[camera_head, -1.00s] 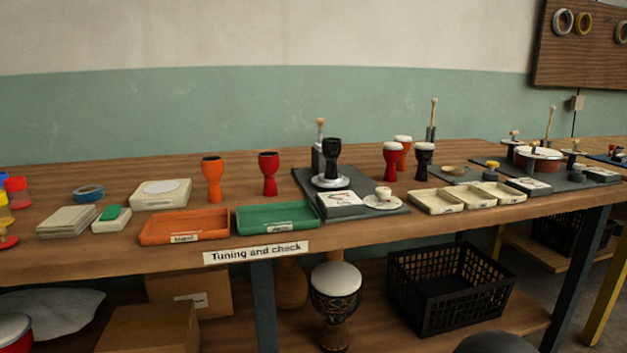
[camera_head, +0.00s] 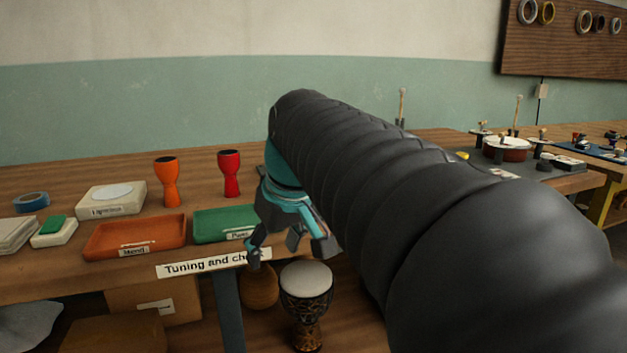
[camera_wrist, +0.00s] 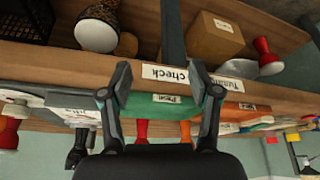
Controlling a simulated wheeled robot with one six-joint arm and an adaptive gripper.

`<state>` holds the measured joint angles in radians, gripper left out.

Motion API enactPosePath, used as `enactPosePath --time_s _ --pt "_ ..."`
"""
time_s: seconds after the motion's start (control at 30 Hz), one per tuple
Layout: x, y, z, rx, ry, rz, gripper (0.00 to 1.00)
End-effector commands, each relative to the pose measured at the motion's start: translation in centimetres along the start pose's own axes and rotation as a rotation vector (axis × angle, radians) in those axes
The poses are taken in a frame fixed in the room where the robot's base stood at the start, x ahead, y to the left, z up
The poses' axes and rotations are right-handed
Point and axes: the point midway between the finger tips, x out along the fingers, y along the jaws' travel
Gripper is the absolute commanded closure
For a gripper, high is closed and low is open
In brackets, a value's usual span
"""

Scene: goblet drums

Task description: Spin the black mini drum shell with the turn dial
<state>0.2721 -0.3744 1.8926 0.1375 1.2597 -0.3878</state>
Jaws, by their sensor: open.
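My gripper (camera_head: 290,246) is open and empty, hanging in front of the bench edge near the green tray in the head view. The wrist view, which looks upside down, shows its two fingers (camera_wrist: 158,84) spread apart. In the head view my arm hides the black mini drum shell and the turn dial. In the wrist view a dark shape that looks like the black shell (camera_wrist: 77,156) shows at the lower left, partly behind my gripper. Pale pieces beside it are too small to tell which is the dial.
An orange tray (camera_head: 136,238) and a green tray (camera_head: 215,226) lie at the bench's front. An orange shell (camera_head: 167,182) and a red shell (camera_head: 229,174) stand behind them. A large goblet drum (camera_head: 306,305) stands below the bench. A red-sided drum (camera_head: 506,150) sits far right.

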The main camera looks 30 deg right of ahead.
Motion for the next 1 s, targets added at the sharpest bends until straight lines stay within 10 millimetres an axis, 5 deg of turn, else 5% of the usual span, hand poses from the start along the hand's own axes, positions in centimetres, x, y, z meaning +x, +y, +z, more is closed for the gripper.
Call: enactPosePath --time_s 0.2,0.43,0.7,1.0 --pt "-4.4 7.1 -6.5 -0.07 -0.025 -0.047 0.38" --pt "-8.1 15.6 -10.2 -0.181 -0.025 -0.104 0.38" --pt "-11.0 24.6 -10.2 -0.33 -0.007 -0.158 0.38" --pt "-12.0 28.2 -8.9 -0.415 0.006 -0.179 0.38"
